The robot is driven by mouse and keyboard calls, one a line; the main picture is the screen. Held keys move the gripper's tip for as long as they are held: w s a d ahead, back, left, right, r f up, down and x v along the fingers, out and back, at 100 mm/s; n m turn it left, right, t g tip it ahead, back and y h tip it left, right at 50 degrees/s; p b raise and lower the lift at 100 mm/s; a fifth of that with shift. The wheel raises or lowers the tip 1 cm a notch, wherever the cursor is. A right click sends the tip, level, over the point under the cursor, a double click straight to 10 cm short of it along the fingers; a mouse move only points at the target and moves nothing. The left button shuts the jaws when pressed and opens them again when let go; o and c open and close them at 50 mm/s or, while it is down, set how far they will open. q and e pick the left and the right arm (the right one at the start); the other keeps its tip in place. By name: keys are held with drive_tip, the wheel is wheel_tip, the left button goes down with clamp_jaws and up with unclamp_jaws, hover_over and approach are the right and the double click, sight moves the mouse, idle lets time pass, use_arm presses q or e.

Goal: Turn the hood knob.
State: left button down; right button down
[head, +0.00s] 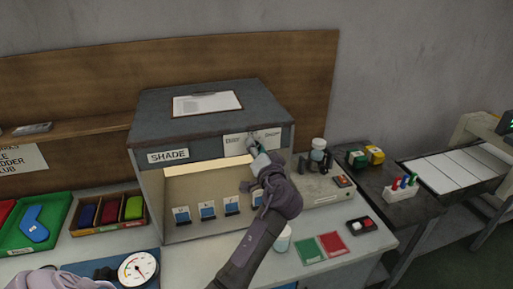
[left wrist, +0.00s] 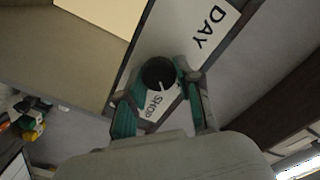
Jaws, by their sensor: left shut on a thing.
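The hood (head: 205,120) is a grey box with a lit, open front and a SHADE label (head: 168,156). Its knob (left wrist: 158,72) is round and black with a white pointer line, seen in the left wrist view. The knob sits between a DAY label (left wrist: 211,27) and a SHOP label (left wrist: 158,104); the pointer line lies toward the SHOP side. My left gripper (head: 256,147) reaches the hood's upper front panel and largely hides the knob in the head view. Its teal-padded fingers (left wrist: 160,84) are shut on the knob's sides.
Several blue sample cards (head: 208,211) stand inside the hood. A dial gauge (head: 138,269), a white cup (head: 282,240), green and red cards (head: 323,247) and a jar (head: 318,152) are on the bench. A green tray (head: 20,238) lies left.

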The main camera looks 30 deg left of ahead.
use_arm(q)
drive_tip(key=shift+m, duration=0.5)
drive_tip(key=c, duration=0.8)
unclamp_jaws()
drive_tip(key=shift+d, duration=0.1)
drive_tip(key=v, duration=1.2)
